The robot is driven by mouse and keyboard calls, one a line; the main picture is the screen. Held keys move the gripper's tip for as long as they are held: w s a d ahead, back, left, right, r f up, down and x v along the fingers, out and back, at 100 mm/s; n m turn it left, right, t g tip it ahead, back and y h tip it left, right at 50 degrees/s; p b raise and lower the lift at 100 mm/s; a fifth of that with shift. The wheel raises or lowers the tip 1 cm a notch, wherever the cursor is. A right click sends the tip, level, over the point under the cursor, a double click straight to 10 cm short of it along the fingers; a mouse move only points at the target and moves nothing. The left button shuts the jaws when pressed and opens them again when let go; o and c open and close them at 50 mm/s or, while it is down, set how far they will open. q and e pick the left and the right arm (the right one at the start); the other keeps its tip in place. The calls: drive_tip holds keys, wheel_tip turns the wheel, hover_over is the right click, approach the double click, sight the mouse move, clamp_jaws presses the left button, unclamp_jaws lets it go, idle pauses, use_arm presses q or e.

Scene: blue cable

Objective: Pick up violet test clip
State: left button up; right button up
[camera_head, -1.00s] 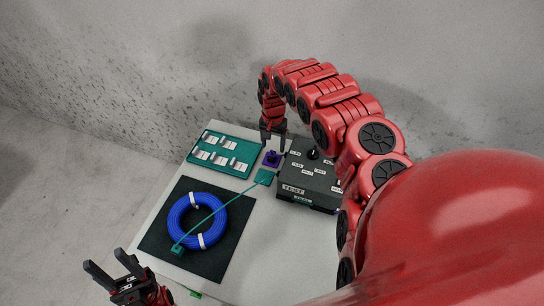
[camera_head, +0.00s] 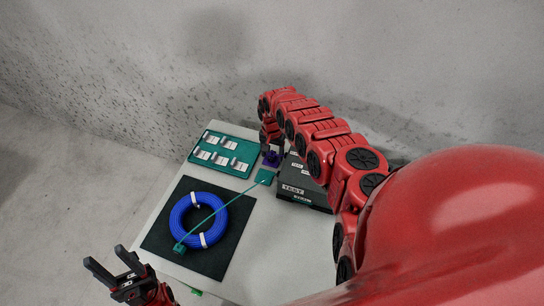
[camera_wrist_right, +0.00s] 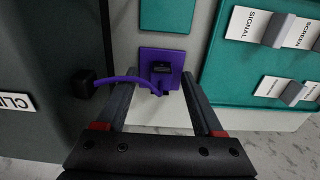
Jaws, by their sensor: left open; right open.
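The violet test clip (camera_head: 271,157) sits at the back of the table, between the green label board and the dark test box. In the head view my right arm partly hides that gripper. My left gripper (camera_head: 104,257) is open and empty at the lower left.
The dark test box (camera_head: 304,187) stands right of the clip, partly under my right arm. The green board (camera_head: 207,164) with white labels lies to the left. A blue cable coil (camera_head: 180,218) with a green lead lies on a black mat (camera_head: 160,240). The table's front right is clear.

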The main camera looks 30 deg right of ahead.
clamp_jaws()
drive_tip(key=shift+r, duration=0.1)
idle(0.4)
